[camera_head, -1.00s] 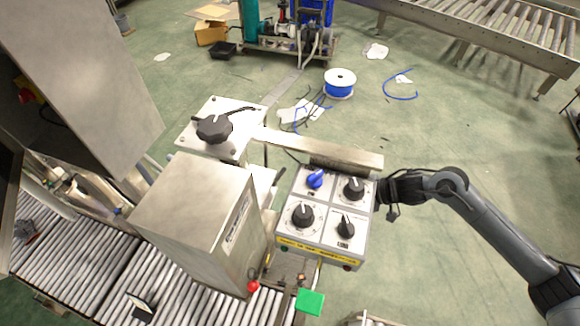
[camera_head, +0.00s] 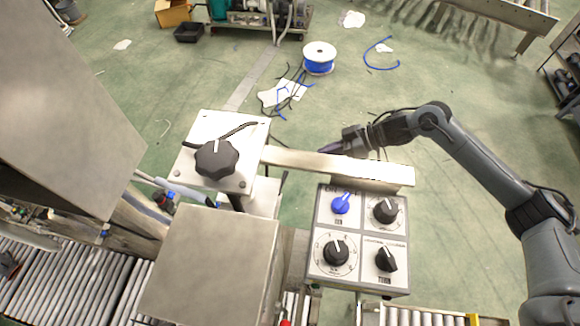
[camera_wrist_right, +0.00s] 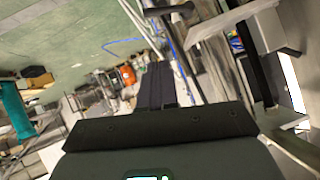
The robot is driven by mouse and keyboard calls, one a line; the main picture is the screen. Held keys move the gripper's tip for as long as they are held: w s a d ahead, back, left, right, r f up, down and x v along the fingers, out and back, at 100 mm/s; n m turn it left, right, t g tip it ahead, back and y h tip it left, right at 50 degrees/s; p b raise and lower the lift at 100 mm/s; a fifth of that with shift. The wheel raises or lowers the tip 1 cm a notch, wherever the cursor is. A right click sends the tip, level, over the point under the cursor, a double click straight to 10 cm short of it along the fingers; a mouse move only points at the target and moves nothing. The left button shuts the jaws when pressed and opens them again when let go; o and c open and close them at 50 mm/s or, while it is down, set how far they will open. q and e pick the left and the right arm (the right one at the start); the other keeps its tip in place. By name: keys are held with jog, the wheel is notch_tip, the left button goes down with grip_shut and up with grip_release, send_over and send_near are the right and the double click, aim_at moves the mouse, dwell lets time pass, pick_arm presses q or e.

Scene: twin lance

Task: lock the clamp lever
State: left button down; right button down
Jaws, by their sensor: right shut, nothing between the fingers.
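A black lobed knob (camera_head: 216,159) sits on a pale square plate (camera_head: 200,133) with a bolt at each corner. A thin black lever-like bar (camera_head: 238,131) runs on the plate behind the knob; I cannot tell for certain which part is the clamp lever. A dark thin rod (camera_head: 281,184) also stands at the plate's right side. My right gripper (camera_head: 329,147) is just behind the pale metal bar (camera_head: 330,164), right of the plate, and apart from the knob. In the right wrist view its dark fingers (camera_wrist_right: 157,84) are together and empty. My left gripper is not in view.
A control box (camera_head: 362,236) with one blue and several black knobs stands in front of the metal bar. A large metal housing (camera_head: 210,265) is at the front left, beside roller conveyors (camera_head: 60,285). Open green floor with a blue cable spool (camera_head: 319,58) lies behind.

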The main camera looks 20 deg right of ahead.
pick_arm(q)
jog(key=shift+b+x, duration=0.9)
jog(key=shift+b, duration=0.1)
pick_arm(e)
jog(key=s+d+f+x, duration=0.1)
jog(key=f+x, duration=0.1)
jog(key=x, duration=1.1)
jog(key=shift+s, duration=0.15)
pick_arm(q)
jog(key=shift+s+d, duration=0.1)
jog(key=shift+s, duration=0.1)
